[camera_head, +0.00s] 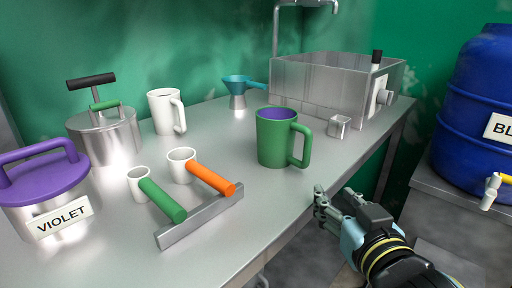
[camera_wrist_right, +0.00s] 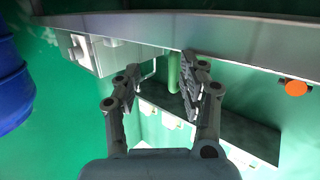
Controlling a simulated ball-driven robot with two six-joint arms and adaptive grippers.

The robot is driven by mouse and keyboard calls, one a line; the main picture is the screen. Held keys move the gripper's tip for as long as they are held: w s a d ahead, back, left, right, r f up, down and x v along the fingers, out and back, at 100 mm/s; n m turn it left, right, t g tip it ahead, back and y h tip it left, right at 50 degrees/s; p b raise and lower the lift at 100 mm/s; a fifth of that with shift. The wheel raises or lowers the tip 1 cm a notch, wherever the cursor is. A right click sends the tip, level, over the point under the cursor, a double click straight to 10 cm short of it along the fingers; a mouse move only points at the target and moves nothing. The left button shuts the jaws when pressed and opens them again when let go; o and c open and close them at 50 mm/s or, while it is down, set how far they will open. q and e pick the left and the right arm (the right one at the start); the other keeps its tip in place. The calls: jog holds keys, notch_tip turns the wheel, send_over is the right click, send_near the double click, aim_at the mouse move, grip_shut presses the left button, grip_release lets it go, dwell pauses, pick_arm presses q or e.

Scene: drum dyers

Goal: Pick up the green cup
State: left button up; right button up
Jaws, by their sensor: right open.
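The green cup (camera_head: 270,140) stands upright on the metal table, near its right edge. It has a purple inside, and its handle (camera_head: 302,148) points right toward the edge. My right gripper (camera_head: 322,206) is open and empty, just off the table edge, below and right of the cup and apart from it. In the right wrist view the open fingers (camera_wrist_right: 163,82) point toward the table edge, with a green upright piece, apparently the cup's handle (camera_wrist_right: 173,72), beyond and between them. The cup's body is not clear there. My left gripper is not in view.
A blue drum (camera_head: 475,110) stands right.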

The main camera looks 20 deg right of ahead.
jog(key=t, duration=0.2)
send_near(309, 148)
jog(key=w, duration=0.5)
jog(key=shift+w+d+r, duration=0.25)
jog(key=shift+d, duration=0.05)
jog(key=w, duration=0.3)
jog(key=w+d, duration=0.1)
jog(key=w, duration=0.1)
jog(key=shift+w+f, duration=0.2)
jog(key=shift+w, duration=0.05)
grip_shut()
